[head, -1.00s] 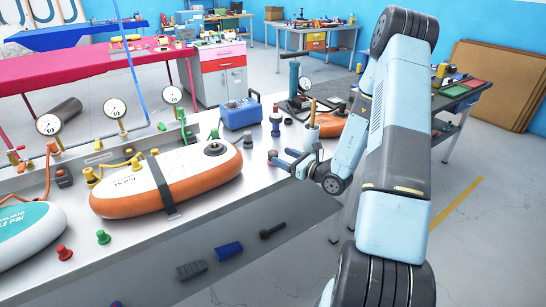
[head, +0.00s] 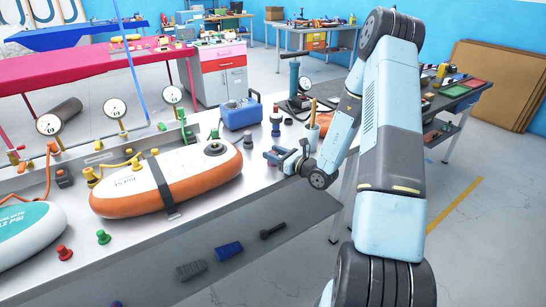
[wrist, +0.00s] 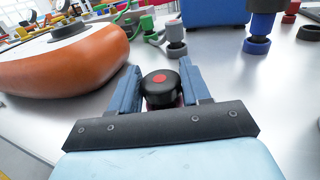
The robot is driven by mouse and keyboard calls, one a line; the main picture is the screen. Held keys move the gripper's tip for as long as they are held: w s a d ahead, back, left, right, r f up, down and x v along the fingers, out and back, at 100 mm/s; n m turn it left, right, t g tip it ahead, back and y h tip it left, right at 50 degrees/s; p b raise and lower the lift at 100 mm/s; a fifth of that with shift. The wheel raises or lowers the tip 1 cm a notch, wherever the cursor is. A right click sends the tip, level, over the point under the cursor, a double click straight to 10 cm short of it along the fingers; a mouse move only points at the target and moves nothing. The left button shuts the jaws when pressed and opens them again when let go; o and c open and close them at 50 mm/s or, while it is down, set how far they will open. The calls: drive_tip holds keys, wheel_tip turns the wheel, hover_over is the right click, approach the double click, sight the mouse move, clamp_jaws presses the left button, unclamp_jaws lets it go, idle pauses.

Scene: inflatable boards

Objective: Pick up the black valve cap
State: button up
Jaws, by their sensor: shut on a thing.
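The black valve cap (wrist: 160,84), round with a red dot on top, stands between the two blue fingers of my gripper (wrist: 159,82) in the wrist view. The fingers are shut on its sides. A reddish part shows below its black top. In the head view my gripper (head: 280,157) is low over the front right part of the grey bench (head: 225,170), right of the orange and white inflatable board (head: 185,178). The cap cannot be made out clearly there, and I cannot tell whether it touches the bench.
A grey valve piece (wrist: 176,42) and a blue one (wrist: 262,30) stand beyond my gripper. A blue box (head: 240,114) and an orange cup (head: 330,124) stand farther back. The board's rounded end (wrist: 105,55) is close on the left. The bench's front edge is near.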

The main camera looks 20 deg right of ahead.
drive_tip(key=c, duration=0.4)
drive_tip(key=shift+r, duration=0.1)
